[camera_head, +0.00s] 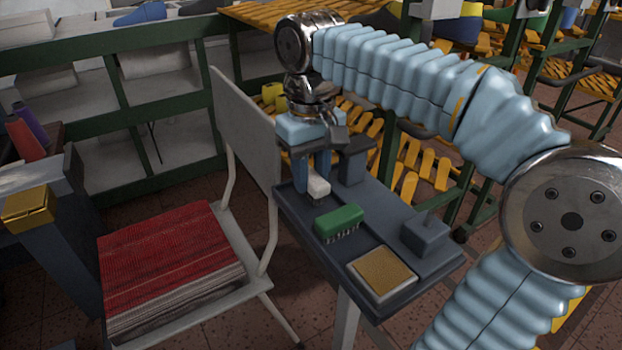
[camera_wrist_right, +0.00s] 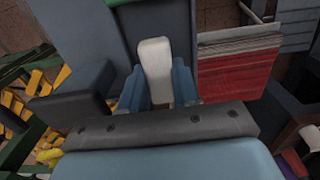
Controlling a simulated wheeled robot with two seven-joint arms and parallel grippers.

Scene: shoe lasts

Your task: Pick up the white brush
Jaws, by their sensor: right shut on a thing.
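The white brush (camera_head: 318,187) is at the far left part of the small dark table (camera_head: 437,268) in the head view. My right gripper (camera_head: 316,172) comes down over it from above and is shut on it, with a blue finger on each side. In the right wrist view the brush (camera_wrist_right: 155,62) stands out between the two blue fingers (camera_wrist_right: 158,88). Whether the brush still touches the table top cannot be told. My left gripper does not show in the head view.
A green brush (camera_head: 339,222) lies close in front of the white one. A tan pad (camera_head: 382,272) and a grey block (camera_head: 425,234) are on the same table. A chair with a red cloth stack (camera_head: 165,255) stands to the left. Green-framed shelves (camera_head: 110,75) are behind.

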